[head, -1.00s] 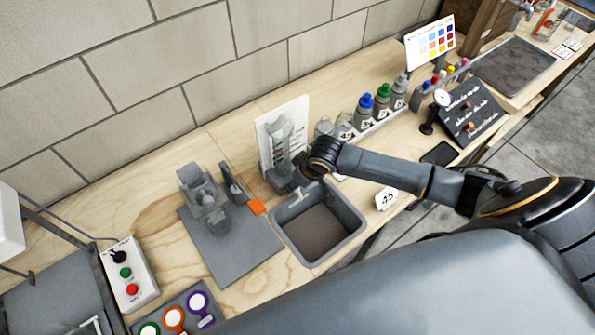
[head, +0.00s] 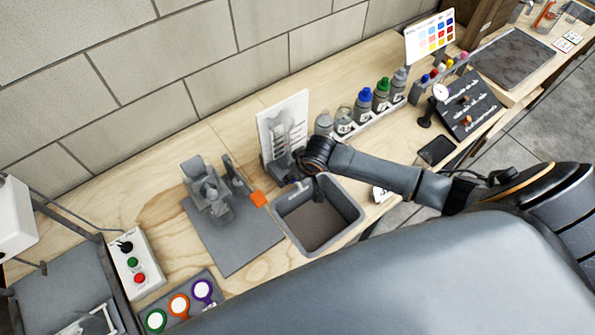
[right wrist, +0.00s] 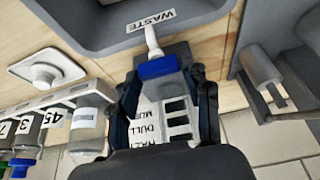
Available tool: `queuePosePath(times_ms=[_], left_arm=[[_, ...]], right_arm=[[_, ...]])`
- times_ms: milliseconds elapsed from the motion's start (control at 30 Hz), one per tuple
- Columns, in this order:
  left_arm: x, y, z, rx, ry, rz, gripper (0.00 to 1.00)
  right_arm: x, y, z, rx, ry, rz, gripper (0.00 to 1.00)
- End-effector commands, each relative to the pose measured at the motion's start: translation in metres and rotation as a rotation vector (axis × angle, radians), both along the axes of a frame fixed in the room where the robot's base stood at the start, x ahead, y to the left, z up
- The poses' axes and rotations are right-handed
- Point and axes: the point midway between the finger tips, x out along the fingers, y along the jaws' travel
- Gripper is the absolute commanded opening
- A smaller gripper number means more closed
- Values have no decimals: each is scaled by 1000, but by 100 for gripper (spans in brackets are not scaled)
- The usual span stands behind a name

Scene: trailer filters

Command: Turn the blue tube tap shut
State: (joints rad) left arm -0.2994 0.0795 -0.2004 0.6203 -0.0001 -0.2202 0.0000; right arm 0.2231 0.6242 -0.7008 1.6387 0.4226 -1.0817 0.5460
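The blue tube tap (right wrist: 158,68) shows in the right wrist view, with a pale spout pointing up the picture toward the basin marked WASTE. My right gripper (right wrist: 163,78) has its two dark fingers on either side of the blue tap; the fingers stand apart, and I cannot tell whether they touch it. In the head view my right gripper (head: 290,165) is beside the basin, in front of the white board. There my arm hides the tap. My left gripper is not in view.
The grey waste basin (head: 352,208) is set in the wooden bench. A white printed board (head: 283,116) stands behind my right gripper. Several capped bottles (head: 364,98) stand in a rack to the right. A grey stand (head: 205,185) is on a grey mat (head: 240,248) to the left.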

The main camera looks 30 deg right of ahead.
Motion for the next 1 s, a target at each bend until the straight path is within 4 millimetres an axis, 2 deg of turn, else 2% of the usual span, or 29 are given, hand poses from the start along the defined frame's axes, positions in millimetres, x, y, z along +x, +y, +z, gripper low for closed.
queuePosePath(times_ms=[300,433,567,800,1000], left_arm=[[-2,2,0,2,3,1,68],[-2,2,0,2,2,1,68],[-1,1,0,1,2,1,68],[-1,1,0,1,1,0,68],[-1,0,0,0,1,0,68]], right_arm=[[0,0,1,-1,0,2,55],[-4,-1,9,-1,0,3,55],[-12,-2,30,-1,-2,4,55],[-31,-4,78,0,-3,3,55],[-42,-5,103,1,-1,1,55]])
